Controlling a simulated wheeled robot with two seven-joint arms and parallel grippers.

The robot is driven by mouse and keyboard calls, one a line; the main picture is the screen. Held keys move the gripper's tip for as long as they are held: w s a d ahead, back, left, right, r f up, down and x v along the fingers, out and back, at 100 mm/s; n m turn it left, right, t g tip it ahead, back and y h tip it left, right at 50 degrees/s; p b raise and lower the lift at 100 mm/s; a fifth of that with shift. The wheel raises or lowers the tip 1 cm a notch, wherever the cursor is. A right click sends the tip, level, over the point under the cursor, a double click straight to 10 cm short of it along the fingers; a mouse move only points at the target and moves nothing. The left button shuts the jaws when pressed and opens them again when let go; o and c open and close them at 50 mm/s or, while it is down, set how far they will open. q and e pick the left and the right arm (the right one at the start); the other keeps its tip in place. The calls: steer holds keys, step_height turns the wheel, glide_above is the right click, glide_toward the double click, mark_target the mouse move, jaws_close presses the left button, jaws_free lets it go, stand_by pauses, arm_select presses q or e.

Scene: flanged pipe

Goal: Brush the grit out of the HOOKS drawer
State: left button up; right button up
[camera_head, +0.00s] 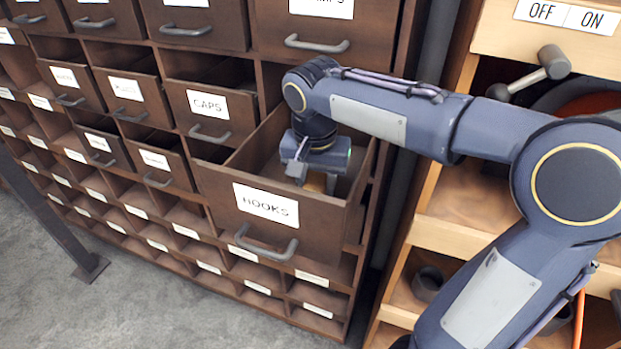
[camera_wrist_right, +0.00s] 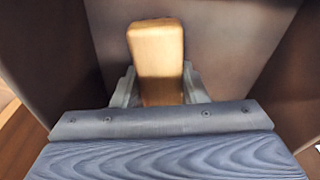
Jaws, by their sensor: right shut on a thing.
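The HOOKS drawer (camera_head: 228,184) is pulled out of the cabinet, with its label and handle facing front. My right gripper (camera_head: 315,180) reaches down inside it from above. In the right wrist view my right gripper (camera_wrist_right: 157,88) is shut on a wooden handle (camera_wrist_right: 156,48), which looks like the brush's. The handle also shows below the gripper in the head view (camera_head: 316,183). Bristles are hidden. The drawer's floor (camera_wrist_right: 228,40) shows brown and bare beyond the handle; I cannot make out grit. My left gripper is not in view.
The CAPS drawer (camera_head: 208,105) and several others stand partly open at the left. Open cubbies lie below. At the right, a wooden unit carries an OFF/ON label (camera_head: 566,14) and a grey lever (camera_head: 540,72). Grey floor (camera_head: 130,300) is free at the lower left.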

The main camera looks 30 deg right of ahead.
steer(key=shift+s+d, duration=0.55)
steer(key=shift+s, duration=0.05)
steer(key=shift+s+d, duration=0.1)
steer(key=shift+d, duration=0.05)
steer(key=shift+r, duration=0.1)
